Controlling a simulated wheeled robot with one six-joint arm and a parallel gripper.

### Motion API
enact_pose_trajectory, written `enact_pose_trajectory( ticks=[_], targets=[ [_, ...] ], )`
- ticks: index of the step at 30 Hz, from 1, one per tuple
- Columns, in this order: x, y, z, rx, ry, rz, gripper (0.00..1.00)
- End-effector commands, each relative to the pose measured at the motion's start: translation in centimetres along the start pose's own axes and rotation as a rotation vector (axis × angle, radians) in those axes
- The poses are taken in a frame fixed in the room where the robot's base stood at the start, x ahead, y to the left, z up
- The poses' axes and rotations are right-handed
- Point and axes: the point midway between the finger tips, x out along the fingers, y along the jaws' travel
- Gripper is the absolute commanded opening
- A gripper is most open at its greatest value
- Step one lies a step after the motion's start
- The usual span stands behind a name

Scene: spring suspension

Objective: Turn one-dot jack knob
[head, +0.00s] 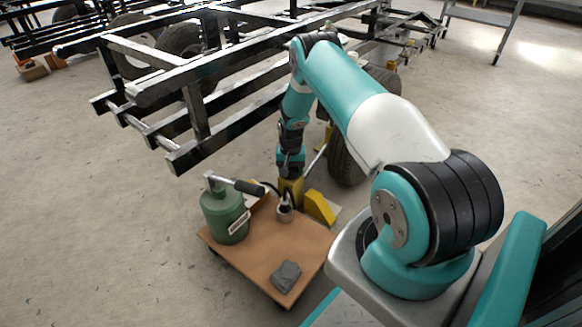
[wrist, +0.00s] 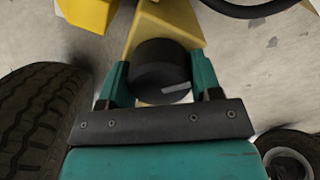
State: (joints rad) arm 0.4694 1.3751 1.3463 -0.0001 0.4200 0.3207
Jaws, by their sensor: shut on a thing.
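In the wrist view, a black round knob (wrist: 160,66) with a pale mark on its edge sits between the two teal fingers of my gripper (wrist: 160,80). The fingers are shut on its opposite sides. A yellow jack part (wrist: 168,22) lies behind the knob. I cannot make out any dots. In the head view my gripper (head: 290,174) points down at the yellow jack body (head: 291,191), close to a tyre; the knob is hidden there by the arm.
A yellow chock (head: 320,207) and a tyre (head: 347,165) are close by. A black frame (head: 190,75) spans behind.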

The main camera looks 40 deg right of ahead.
Motion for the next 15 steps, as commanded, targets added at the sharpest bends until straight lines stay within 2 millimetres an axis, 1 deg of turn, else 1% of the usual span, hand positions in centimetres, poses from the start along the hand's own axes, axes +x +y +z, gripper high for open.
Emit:
enact_pose_trajectory(
  ticks=[15],
  targets=[
    [-0.10,0.00,0.09,-0.488,-0.003,0.001,0.35]
  ],
)
